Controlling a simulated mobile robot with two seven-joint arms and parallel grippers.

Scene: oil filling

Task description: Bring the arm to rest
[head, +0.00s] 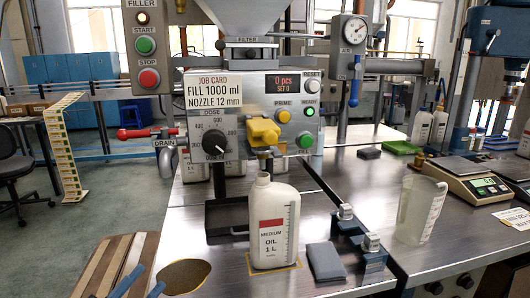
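My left gripper (141,285) shows only as two blue-grey fingertips at the bottom left edge. They are apart, with nothing seen between them. The rest of that arm is out of the picture. My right gripper is not in view. A white oil bottle (274,232) labelled "MEDIUM OIL 1 L" stands upright and uncapped on a yellow-edged spot. It is below the yellow nozzle part (263,131) of the filling machine (240,98), well to the right of my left gripper. The fill level inside cannot be told.
A clear measuring jug (418,210) and a scale (465,180) stand further right.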

